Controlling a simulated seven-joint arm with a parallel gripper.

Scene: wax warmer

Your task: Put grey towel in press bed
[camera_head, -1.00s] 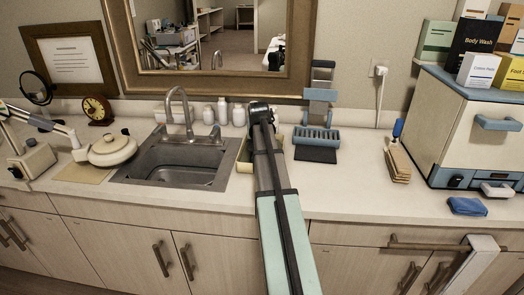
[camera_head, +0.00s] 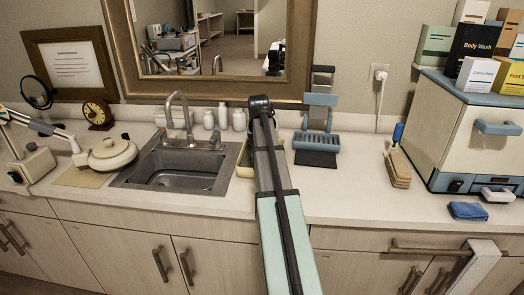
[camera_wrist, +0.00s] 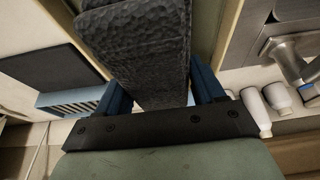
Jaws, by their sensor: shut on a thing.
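In the wrist view my gripper (camera_wrist: 160,92) is shut on the grey towel (camera_wrist: 135,42), a dark, rough-textured folded piece between its blue fingers. The towel extends away from the fingers toward the top of the picture. In the head view my arm hides the gripper and the towel. What looks like the press bed, a blue slotted tray (camera_head: 316,141) below an upright blue and grey part (camera_head: 320,98), stands on the counter right of my arm. The slotted tray also shows at the left of the wrist view (camera_wrist: 78,97), apart from the towel.
A dark mat (camera_head: 315,159) lies before the slotted tray. A tan tray (camera_head: 243,165) is partly hidden behind my arm, beside the sink (camera_head: 178,170). White bottles (camera_head: 223,116) stand behind.

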